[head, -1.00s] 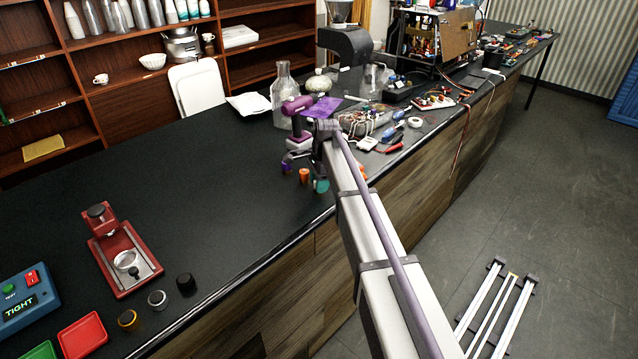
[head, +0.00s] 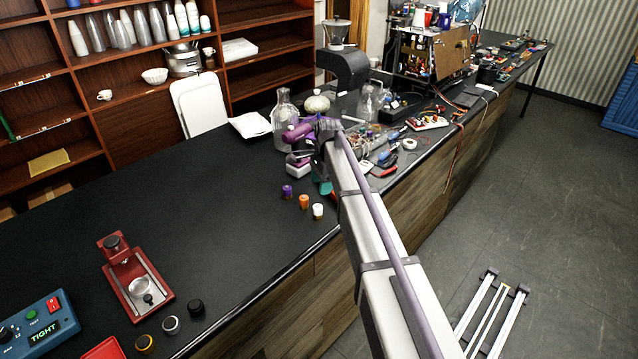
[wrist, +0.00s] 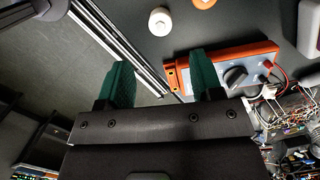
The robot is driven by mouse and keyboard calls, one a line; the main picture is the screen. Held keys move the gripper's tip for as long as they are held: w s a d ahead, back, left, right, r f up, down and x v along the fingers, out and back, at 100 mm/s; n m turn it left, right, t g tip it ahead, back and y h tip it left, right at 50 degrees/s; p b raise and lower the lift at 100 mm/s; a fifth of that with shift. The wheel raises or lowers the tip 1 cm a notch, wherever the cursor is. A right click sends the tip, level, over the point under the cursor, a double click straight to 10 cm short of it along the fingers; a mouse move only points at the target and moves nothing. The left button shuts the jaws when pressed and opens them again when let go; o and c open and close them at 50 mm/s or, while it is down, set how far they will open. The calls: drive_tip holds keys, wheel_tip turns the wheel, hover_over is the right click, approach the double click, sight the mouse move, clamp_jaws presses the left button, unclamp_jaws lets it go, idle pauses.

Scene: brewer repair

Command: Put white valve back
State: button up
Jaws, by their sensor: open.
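The white valve (head: 318,211), a small round cap, stands on the dark counter near its front edge, at the right end of a row with an orange one (head: 304,201) and a purple one (head: 287,191). In the wrist view the white valve (wrist: 161,21) is beyond my fingertips, apart from them. My gripper (wrist: 157,62) has its two green fingers spread with nothing between them. In the head view my gripper (head: 325,186) is just behind and above the white valve, partly hidden by my arm.
A meter with an orange case (wrist: 235,65) lies close by my right finger in the wrist view. Tools and wires crowd the counter to the right. An open machine full of parts (head: 432,55) stands farther back. The counter (head: 215,190) left of the valves is clear.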

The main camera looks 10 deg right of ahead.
drive_tip(key=s+n+b, duration=0.1)
drive_tip(key=s+n, duration=0.7)
drive_tip(key=s, duration=0.8)
drive_tip(key=s+a+f+n+h+b, duration=0.1)
drive_tip(key=s+n, duration=0.7)
drive_tip(key=s, duration=0.9)
drive_tip(key=shift+f+b, duration=0.25)
drive_tip(key=shift+b, duration=0.15)
